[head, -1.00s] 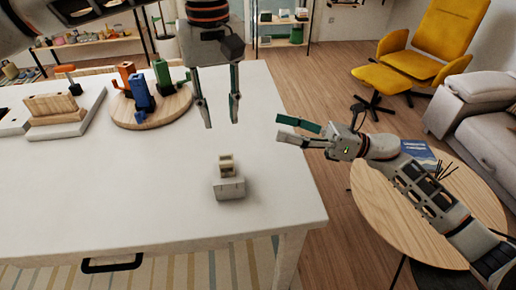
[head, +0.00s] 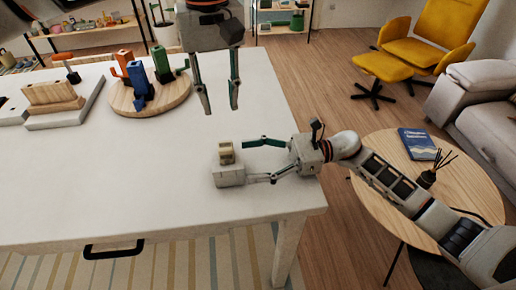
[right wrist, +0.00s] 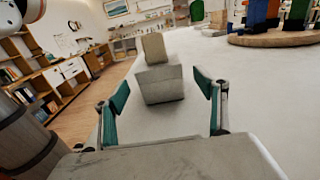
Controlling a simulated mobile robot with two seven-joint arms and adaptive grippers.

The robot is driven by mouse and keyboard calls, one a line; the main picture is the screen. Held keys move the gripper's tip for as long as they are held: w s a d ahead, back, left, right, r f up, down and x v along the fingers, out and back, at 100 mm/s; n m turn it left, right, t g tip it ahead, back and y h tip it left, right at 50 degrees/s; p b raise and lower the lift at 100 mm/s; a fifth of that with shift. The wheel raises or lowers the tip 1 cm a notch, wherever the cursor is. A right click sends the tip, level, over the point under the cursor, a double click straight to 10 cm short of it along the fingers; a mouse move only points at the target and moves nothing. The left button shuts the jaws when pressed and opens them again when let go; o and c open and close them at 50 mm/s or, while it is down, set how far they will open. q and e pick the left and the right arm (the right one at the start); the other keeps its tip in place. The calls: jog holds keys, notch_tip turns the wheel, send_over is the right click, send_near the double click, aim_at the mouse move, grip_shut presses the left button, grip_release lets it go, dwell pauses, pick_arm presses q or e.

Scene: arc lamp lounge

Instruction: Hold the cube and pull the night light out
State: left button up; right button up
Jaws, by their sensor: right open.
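The pale grey cube (head: 229,177) stands on the white table near its front right part, and the small beige night light (head: 226,152) sits upright on top of it. Both also show in the right wrist view, the cube (right wrist: 160,84) below and the night light (right wrist: 154,47) above. My right gripper (head: 246,161) is open, low over the table at the cube's right side, with its fingertips close to the cube. In the right wrist view the cube lies ahead between the two fingers. My left gripper (head: 220,110) hangs above and behind the cube, fingers pointing down, apart and empty.
A round wooden board (head: 150,98) with red, blue and green pieces stands at the back of the white table (head: 120,190). Wooden blocks on a pale base (head: 60,110) are at the left. A round side table (head: 390,150) stands to the right. The table front is clear.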

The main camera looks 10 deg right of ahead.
pick_arm(q)
jog(key=shift+a, duration=0.1)
pick_arm(e)
jog(key=a, duration=0.6)
jog(key=shift+a, duration=0.25)
jog(key=c, duration=1.5)
pick_arm(q)
jog(key=o, duration=0.5)
jog(key=shift+c, duration=0.2)
jog(key=m, duration=0.2)
send_over(225, 145)
jog(key=f, duration=0.7)
jog(key=shift+s+d, duration=0.15)
jog(key=shift+d, duration=0.2)
jog(key=shift+a+f, duration=0.2)
jog(key=shift+f, duration=1.2)
jog(key=shift+a+f, duration=0.15)
jog(key=shift+f, duration=1.2)
